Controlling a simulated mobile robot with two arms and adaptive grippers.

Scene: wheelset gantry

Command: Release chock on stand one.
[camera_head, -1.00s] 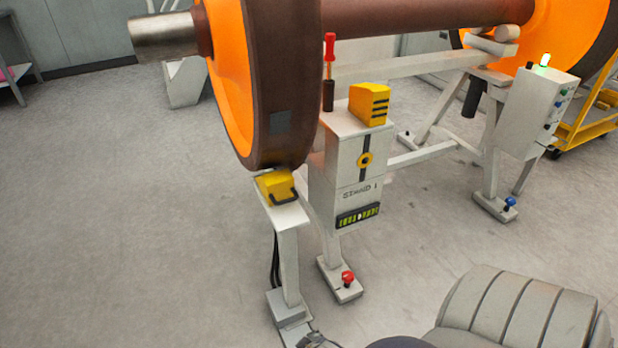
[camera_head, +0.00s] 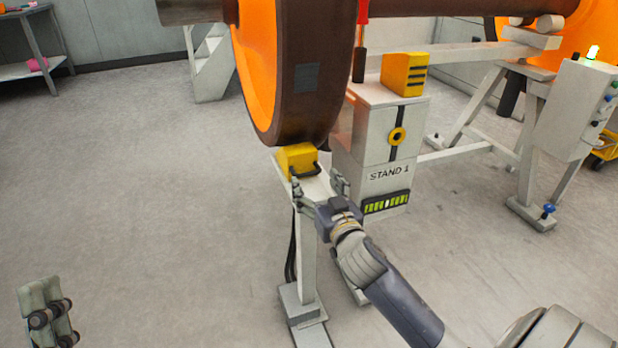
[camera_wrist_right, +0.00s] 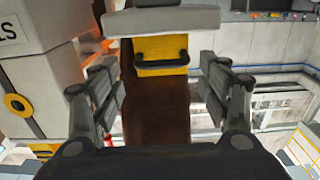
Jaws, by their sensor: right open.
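The yellow chock (camera_head: 296,160) with a black handle sits on the small plate of a grey post (camera_head: 309,250), under the wheel rim (camera_head: 300,105) and seemingly against it. My right gripper (camera_head: 318,187) is open in front of the chock. In the right wrist view the chock (camera_wrist_right: 162,52) and its handle lie between and beyond the spread fingers of my right gripper (camera_wrist_right: 160,75), with nothing held. The box marked STAND 1 (camera_head: 375,150) stands just right of the post. Part of my left gripper (camera_head: 48,312) shows at the lower left; its jaw state is unclear.
A yellow slotted block (camera_head: 404,74) and a red-handled tool (camera_head: 361,40) are on top of the stand box. A control box with a green light (camera_head: 577,105) stands at right. A shelf (camera_head: 38,68) is at far left. The floor at left is clear.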

